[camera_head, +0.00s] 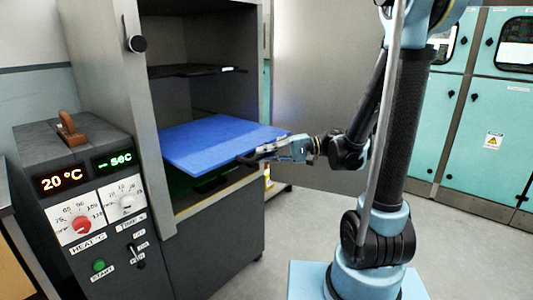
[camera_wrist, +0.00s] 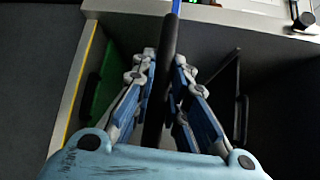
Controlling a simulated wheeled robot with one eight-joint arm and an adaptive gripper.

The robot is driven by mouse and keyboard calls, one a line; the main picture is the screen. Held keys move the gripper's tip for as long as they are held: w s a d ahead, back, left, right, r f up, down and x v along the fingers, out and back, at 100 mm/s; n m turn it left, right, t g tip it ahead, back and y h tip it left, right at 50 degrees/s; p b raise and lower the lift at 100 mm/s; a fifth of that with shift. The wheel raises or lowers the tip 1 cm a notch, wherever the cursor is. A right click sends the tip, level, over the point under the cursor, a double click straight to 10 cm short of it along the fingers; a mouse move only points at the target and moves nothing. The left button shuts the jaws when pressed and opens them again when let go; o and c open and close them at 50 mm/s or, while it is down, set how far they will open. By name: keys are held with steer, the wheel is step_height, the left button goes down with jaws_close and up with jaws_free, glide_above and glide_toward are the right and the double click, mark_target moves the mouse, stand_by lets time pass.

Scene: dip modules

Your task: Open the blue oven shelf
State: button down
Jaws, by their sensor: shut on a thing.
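The blue oven shelf (camera_head: 215,143) is a flat blue plate that sticks partly out of the open dark oven (camera_head: 200,95), seen in the head view. In the wrist view only its thin blue edge (camera_wrist: 176,6) shows at the top. A dark handle bar (camera_wrist: 169,45) runs from the shelf down between my fingers. My gripper (camera_head: 262,153) is at the shelf's front right edge. In the wrist view my gripper (camera_wrist: 165,72) has its fingers on both sides of the dark handle, shut on it.
A dark upper rack (camera_head: 195,71) sits inside the oven above the blue shelf. A green surface (camera_wrist: 108,88) shows below the shelf. A control box (camera_head: 85,195) with dials and displays stands at the left. Teal cabinets (camera_head: 485,120) line the right wall. Floor in front is clear.

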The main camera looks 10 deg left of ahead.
steer(key=shift+s+d+f, duration=0.1)
steer(key=shift+s, duration=0.05)
steer(key=c, duration=1.6)
jaws_free()
steer(key=shift+o, duration=0.2)
steer(key=v, duration=1.2)
steer(key=shift+w, duration=0.2)
steer(key=shift+f, duration=0.1)
